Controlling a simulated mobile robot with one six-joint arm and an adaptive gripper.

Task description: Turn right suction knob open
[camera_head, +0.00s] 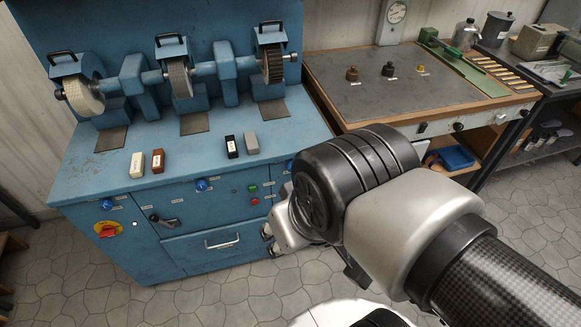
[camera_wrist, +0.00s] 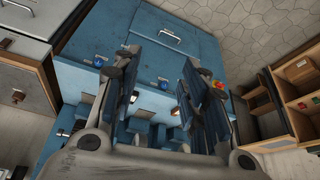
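The blue machine (camera_head: 95,175) has a row of blue knobs along its front. The right suction knob (camera_head: 290,165) shows only partly beside my arm in the head view. In the flipped wrist view it appears as the blue knob (camera_wrist: 98,62) left of my fingers. The middle blue knob (camera_head: 201,184) also shows between my fingers in the wrist view (camera_wrist: 162,82). The left knob (camera_head: 107,204) is at the other end. My gripper (camera_head: 268,240) is open and empty in front of the machine, apart from the knobs. The right knob's turned position is too small to read.
A red-yellow switch (camera_head: 108,230), a lever (camera_head: 165,221), green and red buttons (camera_head: 254,195) and a drawer handle (camera_head: 222,241) are on the front. Several small blocks (camera_head: 232,147) lie on top. A workbench (camera_head: 420,85) stands to the right. The floor in front is clear.

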